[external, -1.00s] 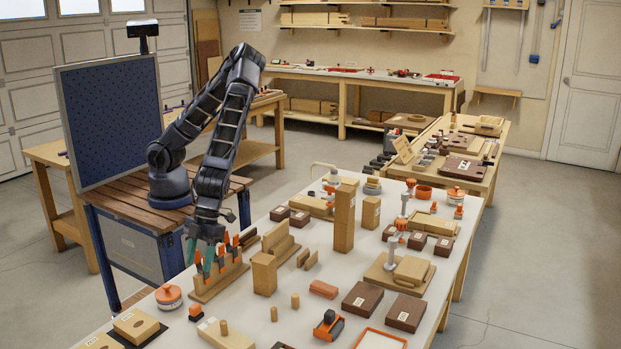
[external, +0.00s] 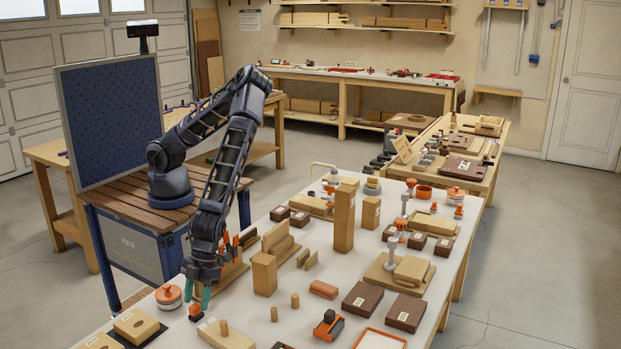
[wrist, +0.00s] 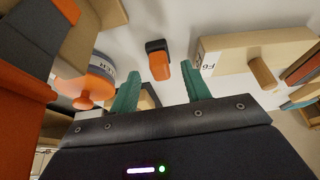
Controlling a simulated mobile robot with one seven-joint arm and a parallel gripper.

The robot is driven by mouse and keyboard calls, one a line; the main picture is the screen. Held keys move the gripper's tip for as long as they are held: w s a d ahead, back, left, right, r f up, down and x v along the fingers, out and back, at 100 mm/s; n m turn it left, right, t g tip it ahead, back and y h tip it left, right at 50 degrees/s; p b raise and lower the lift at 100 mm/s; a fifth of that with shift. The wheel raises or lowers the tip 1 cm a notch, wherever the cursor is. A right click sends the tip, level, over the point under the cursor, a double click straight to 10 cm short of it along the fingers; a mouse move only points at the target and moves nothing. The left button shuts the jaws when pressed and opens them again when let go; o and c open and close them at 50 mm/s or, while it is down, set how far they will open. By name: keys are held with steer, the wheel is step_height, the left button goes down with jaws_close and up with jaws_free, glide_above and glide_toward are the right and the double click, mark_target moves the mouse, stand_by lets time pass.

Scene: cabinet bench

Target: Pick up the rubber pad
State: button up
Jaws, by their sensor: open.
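A small orange block with a black end (external: 195,313) lies on the white bench top near its front left. It may be the rubber pad, but I cannot be sure. In the wrist view this orange-and-black piece (wrist: 159,66) lies just beyond and between the teal fingertips. My gripper (external: 197,293) points down just above it, with the fingers apart and nothing between them. My gripper (wrist: 162,88) also shows in the wrist view. A salmon-coloured block (external: 323,289) lies farther right on the bench.
A round orange-lidded container (external: 168,295) stands close left of my gripper. A wooden block with a peg (external: 226,335) lies close right. The wooden rack with orange-handled tools (external: 226,275) is just behind. Bare bench top shows around the small pegs (external: 274,313).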

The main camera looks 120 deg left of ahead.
steer(key=shift+x, duration=1.05)
jaws_close()
steer(key=shift+r, duration=0.1)
